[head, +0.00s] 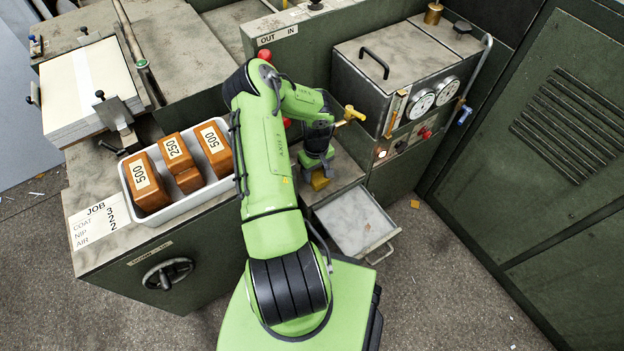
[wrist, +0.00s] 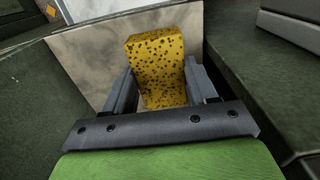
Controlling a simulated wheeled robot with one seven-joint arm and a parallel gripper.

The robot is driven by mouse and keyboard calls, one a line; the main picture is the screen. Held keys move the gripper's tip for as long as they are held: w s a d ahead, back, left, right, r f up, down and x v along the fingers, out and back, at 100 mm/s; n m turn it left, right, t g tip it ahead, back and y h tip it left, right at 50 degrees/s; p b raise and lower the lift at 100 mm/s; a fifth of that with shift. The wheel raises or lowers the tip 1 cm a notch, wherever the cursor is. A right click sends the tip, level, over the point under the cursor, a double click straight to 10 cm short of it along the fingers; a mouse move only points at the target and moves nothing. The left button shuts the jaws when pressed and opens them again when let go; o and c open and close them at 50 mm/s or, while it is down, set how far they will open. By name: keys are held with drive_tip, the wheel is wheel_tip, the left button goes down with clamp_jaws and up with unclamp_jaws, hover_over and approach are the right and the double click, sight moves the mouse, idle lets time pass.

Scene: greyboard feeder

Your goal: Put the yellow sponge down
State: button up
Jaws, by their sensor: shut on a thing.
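The yellow sponge (wrist: 158,62), spotted with dark holes, is held between the two fingers of my gripper (wrist: 163,85) in the wrist view. In the head view a small part of the sponge (head: 320,181) shows below my gripper (head: 318,168), beside the open drawer. A pale grey marbled surface lies behind the sponge in the wrist view. I cannot tell whether the sponge touches anything below it.
The open drawer (head: 393,234) with a marbled bottom is at the right of my arm. A white tray (head: 152,232) holds brown weights marked 500 and 250. A grey box with gauges (head: 419,102) stands behind. A small orange piece (head: 415,204) lies on the floor.

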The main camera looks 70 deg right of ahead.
sight(316, 173)
drive_tip(key=shift+f+b, duration=0.55)
drive_tip(key=shift+f, duration=1.3)
drive_tip(key=o, duration=1.1)
wheel_tip(316, 173, up, 12)
drive_tip(key=p, duration=0.3)
drive_tip(key=shift+r, duration=0.2)
drive_tip(key=shift+s, duration=0.1)
